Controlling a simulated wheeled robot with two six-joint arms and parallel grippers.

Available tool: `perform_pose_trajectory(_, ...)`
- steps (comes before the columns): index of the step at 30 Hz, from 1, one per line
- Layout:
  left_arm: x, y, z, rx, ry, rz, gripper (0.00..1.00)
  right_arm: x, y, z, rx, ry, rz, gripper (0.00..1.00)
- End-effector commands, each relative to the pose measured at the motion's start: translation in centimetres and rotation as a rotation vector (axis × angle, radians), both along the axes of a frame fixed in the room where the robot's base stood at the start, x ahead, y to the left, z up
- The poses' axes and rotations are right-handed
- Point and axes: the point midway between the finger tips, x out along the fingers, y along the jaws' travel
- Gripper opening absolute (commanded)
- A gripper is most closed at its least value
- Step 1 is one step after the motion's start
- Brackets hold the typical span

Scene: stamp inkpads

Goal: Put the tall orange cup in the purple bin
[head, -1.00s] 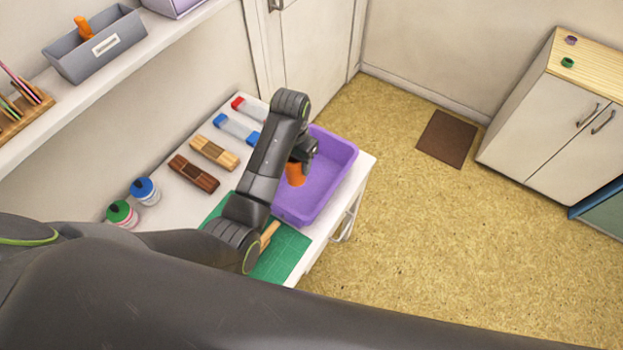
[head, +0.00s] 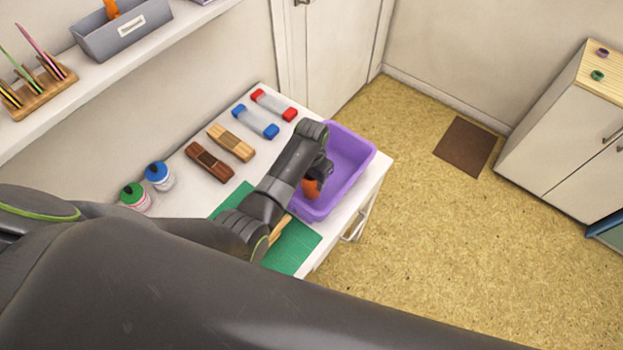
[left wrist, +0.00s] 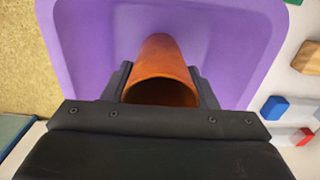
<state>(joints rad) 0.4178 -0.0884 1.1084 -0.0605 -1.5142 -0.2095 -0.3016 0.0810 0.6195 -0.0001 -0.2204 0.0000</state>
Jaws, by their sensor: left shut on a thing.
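The tall orange cup (left wrist: 160,72) is between the two fingers of my left gripper (left wrist: 162,88) in the left wrist view, with its open rim toward the camera. My left gripper is shut on it. In the head view the cup (head: 310,188) shows partly below my left gripper (head: 318,172), over the near part of the purple bin (head: 358,172). The purple bin (left wrist: 75,50) lies behind the cup in the wrist view. I cannot tell whether the cup touches the bin floor. My right gripper is not in view.
A green mat (head: 296,246) lies at the table's near end. Brown blocks (head: 210,161), (head: 232,142) and clear tubes with blue (head: 256,122) and red (head: 274,104) ends lie left of the bin. Two bottles (head: 160,176), (head: 134,197) stand further left. A shelf (head: 100,82) is above.

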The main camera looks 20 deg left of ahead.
Motion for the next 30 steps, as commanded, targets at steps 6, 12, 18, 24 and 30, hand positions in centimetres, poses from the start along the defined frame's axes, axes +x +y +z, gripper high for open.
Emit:
perform_pose_trajectory(6,0.0,0.0,-1.6,0.0,0.0,0.0,0.31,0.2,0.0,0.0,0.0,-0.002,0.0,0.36)
perform_pose_trajectory(12,0.0,0.0,-1.6,0.0,-0.001,0.0,0.31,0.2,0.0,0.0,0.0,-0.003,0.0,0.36)
perform_pose_trajectory(18,0.0,0.0,-1.8,0.0,-0.001,0.0,0.58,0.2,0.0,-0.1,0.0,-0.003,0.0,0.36)
perform_pose_trajectory(24,0.0,0.0,-1.8,0.0,-0.001,0.0,0.74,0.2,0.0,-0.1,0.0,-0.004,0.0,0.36)
perform_pose_trajectory(30,0.0,0.0,-1.8,0.0,-0.001,0.0,0.74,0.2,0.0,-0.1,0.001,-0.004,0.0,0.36)
